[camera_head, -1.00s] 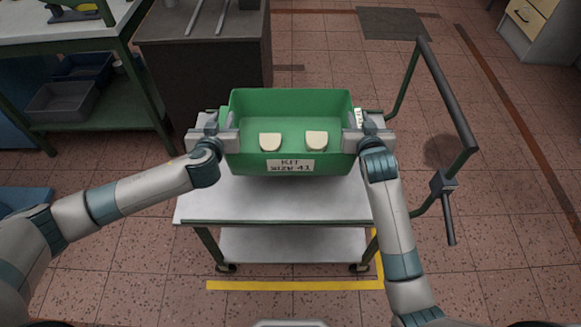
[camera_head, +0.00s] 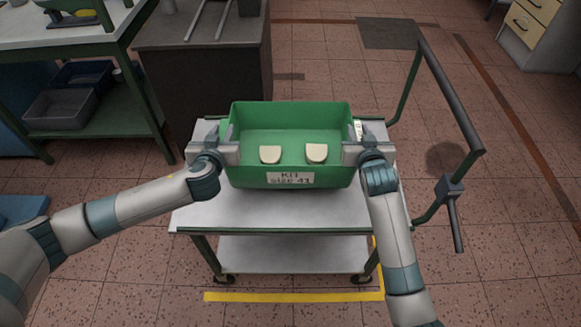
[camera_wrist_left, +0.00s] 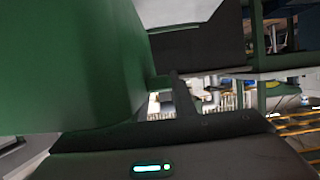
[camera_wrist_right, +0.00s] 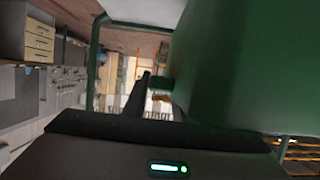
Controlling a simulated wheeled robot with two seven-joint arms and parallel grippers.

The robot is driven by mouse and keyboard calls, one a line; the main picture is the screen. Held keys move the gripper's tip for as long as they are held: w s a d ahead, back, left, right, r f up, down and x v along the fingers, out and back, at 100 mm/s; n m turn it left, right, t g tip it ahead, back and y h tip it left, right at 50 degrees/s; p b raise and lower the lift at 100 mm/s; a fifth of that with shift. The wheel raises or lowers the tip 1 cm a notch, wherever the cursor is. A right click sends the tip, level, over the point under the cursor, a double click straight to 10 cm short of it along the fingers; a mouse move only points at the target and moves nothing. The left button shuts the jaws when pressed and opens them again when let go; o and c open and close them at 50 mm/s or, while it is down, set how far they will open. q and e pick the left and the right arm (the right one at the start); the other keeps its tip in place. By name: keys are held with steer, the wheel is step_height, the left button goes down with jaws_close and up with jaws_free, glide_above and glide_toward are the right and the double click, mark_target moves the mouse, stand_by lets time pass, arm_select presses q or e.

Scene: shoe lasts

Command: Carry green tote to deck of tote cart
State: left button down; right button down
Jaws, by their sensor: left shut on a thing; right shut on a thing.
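The green tote (camera_head: 290,116) is over the deck (camera_head: 270,212) of the tote cart in the head view. Its label reads "KIT size 41", and two cream shoe lasts (camera_head: 316,153) show inside. My left gripper (camera_head: 228,150) is shut on the tote's left side. My right gripper (camera_head: 354,150) is shut on its right side. The tote looks level; I cannot tell whether its base touches the deck. The tote's green wall also fills much of the left wrist view (camera_wrist_left: 70,60) and the right wrist view (camera_wrist_right: 250,65).
The cart's push handle (camera_head: 450,95) rises on the right. A dark cabinet (camera_head: 205,75) stands behind the cart on the left. A yellow floor line (camera_head: 290,297) runs in front of the cart.

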arm_select(q)
steer(key=shift+f, duration=0.1)
arm_select(e)
steer(key=shift+f, duration=0.1)
